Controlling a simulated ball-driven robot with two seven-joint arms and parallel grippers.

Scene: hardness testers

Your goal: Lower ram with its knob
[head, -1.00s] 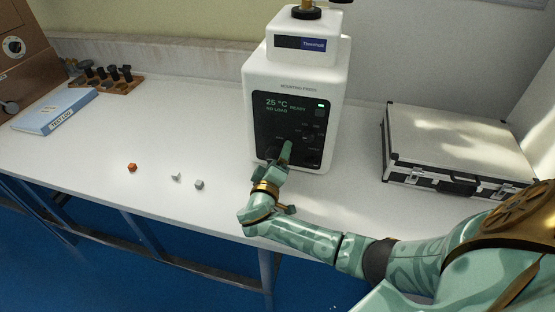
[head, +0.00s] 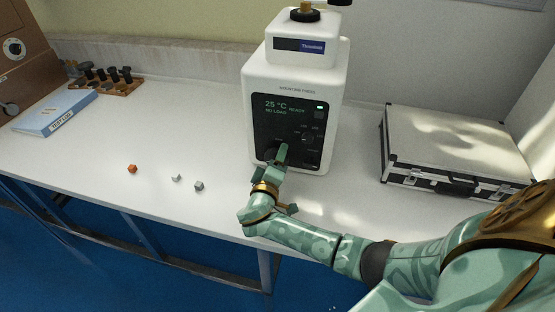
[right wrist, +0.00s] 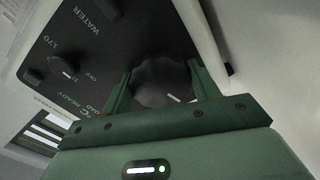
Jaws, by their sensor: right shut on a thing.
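The white mounting press (head: 296,80) stands at the middle of the bench, with a black front panel (head: 290,105) whose display reads 25 °C, READY and NO LOAD. My right gripper (head: 276,156) is at the lower left of the panel. In the right wrist view my right gripper (right wrist: 155,85) has one finger on each side of a large round dark knob (right wrist: 160,75) with a white mark, and is shut on it. The knob's label is hidden. A black and brass part (head: 305,12) tops the press. My left gripper is out of view.
A smaller panel knob (right wrist: 62,68) sits near 170 and OFF marks. A silver case (head: 445,145) stands on the right. Small orange (head: 132,169) and grey pieces (head: 199,186) lie on the left. A blue binder (head: 55,112) and a wooden rack (head: 108,84) are farther left.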

